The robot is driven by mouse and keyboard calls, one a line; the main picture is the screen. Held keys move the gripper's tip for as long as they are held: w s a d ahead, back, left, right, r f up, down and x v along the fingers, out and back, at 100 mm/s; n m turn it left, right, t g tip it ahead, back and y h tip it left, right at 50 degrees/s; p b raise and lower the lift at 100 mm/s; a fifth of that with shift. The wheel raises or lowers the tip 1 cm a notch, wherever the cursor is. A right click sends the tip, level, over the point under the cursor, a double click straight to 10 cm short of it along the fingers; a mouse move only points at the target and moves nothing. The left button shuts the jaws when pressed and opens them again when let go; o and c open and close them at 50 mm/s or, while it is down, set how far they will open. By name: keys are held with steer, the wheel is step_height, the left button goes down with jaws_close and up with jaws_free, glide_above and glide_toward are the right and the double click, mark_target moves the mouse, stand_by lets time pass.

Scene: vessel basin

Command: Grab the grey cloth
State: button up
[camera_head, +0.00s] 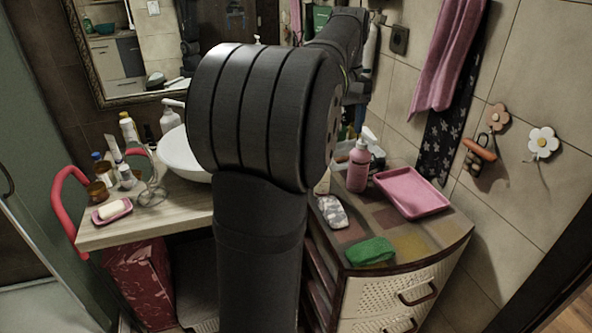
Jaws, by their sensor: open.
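A grey and white patterned folded cloth (332,211) lies on top of the drawer cabinet (405,245), near its left edge. It is the only greyish cloth that I can make out. My dark arm fills the middle of the view, left of the cloth, and hides part of the counter and cabinet. My gripper is not visible, so I cannot tell where its fingers are relative to the cloth. Nothing is seen touching the cloth.
A green cloth or sponge (370,251) lies in front of the grey cloth. A pink pump bottle (358,165) and pink tray (411,192) stand behind it. The left counter (150,218) holds a white basin (182,157), soap dish (112,212) and several bottles.

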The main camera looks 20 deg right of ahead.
glide_above(335, 209)
step_height(335, 209, down, 7)
steer(key=f, duration=1)
steer(key=shift+s+a+f, duration=0.15)
steer(key=shift+a+f, duration=0.05)
steer(key=shift+f, duration=0.2)
steer(key=shift+d+f, duration=0.15)
steer(key=shift+f, duration=3)
steer(key=c, duration=1.1)
steer(key=shift+c, duration=0.2)
steer(key=shift+r, duration=0.15)
